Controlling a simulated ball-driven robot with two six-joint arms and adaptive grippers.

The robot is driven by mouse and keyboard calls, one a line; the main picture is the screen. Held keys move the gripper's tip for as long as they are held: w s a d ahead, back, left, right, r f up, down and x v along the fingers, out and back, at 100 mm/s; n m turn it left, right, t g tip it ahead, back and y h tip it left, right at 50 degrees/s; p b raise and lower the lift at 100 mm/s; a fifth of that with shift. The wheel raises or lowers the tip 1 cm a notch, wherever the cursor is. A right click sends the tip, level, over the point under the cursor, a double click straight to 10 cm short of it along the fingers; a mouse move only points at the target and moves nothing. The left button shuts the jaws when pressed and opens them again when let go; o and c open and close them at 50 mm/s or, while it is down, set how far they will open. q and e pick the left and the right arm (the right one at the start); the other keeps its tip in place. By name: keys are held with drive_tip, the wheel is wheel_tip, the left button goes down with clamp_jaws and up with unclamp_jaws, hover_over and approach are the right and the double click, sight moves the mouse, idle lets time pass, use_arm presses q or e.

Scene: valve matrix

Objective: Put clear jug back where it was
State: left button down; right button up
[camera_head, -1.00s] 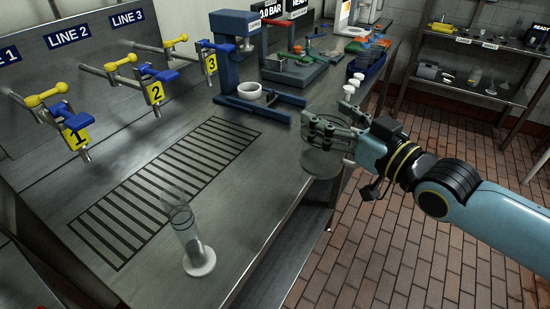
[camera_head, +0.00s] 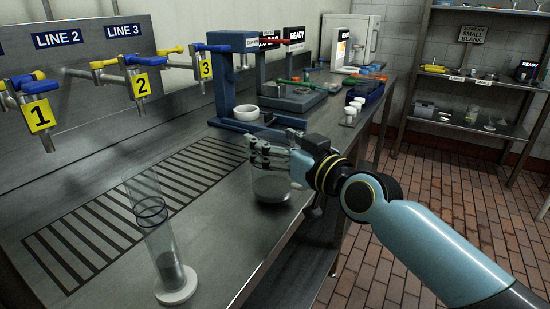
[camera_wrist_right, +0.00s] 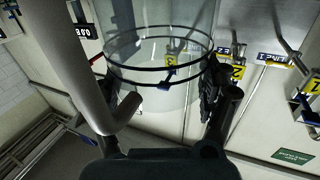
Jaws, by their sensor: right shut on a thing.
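The clear jug (camera_head: 272,186) is a see-through vessel, upright near the front edge of the steel bench (camera_head: 222,236). My right gripper (camera_head: 265,153) is shut on its upper part. I cannot tell whether the jug's base touches the bench. In the right wrist view the clear jug (camera_wrist_right: 150,62) shows dark rings and lies between the gripper's two fingers (camera_wrist_right: 168,100). My left gripper is not in view.
A tall clear cylinder (camera_head: 157,235) with a white base stands at the bench's near end. A slotted drain grate (camera_head: 125,212) lies behind. Numbered valves (camera_head: 130,75) line the wall. A blue press (camera_head: 225,85), white cup (camera_head: 247,112) and small white cups (camera_head: 352,112) stand farther back.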

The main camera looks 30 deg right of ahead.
drive_tip(key=shift+f, duration=0.65)
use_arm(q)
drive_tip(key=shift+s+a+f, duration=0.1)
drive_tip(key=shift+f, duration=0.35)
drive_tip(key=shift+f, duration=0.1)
use_arm(e)
drive_tip(key=o, duration=1.2)
drive_tip(key=shift+f+b, duration=0.2)
drive_tip(key=shift+b, duration=0.1)
drive_tip(key=o, duration=0.4)
drive_tip(key=shift+r, duration=0.1)
drive_tip(key=shift+o, duration=0.2)
